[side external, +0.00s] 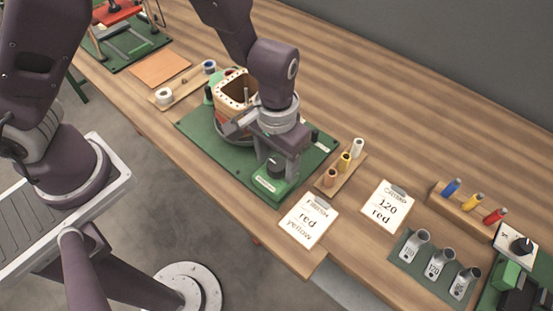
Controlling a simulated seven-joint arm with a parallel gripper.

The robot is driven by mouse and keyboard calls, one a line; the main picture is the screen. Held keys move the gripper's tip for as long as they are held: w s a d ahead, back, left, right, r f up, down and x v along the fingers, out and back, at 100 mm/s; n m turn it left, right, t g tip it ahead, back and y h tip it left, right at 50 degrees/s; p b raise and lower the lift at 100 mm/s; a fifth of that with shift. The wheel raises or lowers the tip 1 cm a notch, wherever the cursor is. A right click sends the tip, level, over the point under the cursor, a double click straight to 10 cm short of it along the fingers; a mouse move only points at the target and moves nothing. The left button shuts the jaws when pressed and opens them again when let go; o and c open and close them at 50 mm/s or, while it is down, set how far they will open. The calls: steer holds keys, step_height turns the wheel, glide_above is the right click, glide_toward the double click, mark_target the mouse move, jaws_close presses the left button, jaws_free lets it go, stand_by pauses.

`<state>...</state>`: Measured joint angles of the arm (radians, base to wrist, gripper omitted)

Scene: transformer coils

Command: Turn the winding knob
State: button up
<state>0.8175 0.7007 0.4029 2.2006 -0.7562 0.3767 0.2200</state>
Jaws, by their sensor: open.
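A dark winding knob (276,167) sits on a small green box (270,182) at the front edge of the green board (203,131). My gripper (279,157) points down over the knob with its jaws open. Its fingers appear to be on either side of the knob; whether they touch it I cannot tell. A wooden coil frame (231,94) with a row of pins stands on the same board, behind and left of my gripper. My gripper and wrist hide part of the frame and board.
A wooden rack of spools (345,160) stands close right of the board. Two cards (307,219) (387,206) lie further right, with metal cups (437,263) and another knob (521,245) beyond. The back of the table is clear.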

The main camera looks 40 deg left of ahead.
mark_target(276, 164)
jaws_close()
steer(key=shift+n, duration=1.3)
jaws_free()
step_height(276, 164, up, 7)
steer(key=shift+r, duration=0.1)
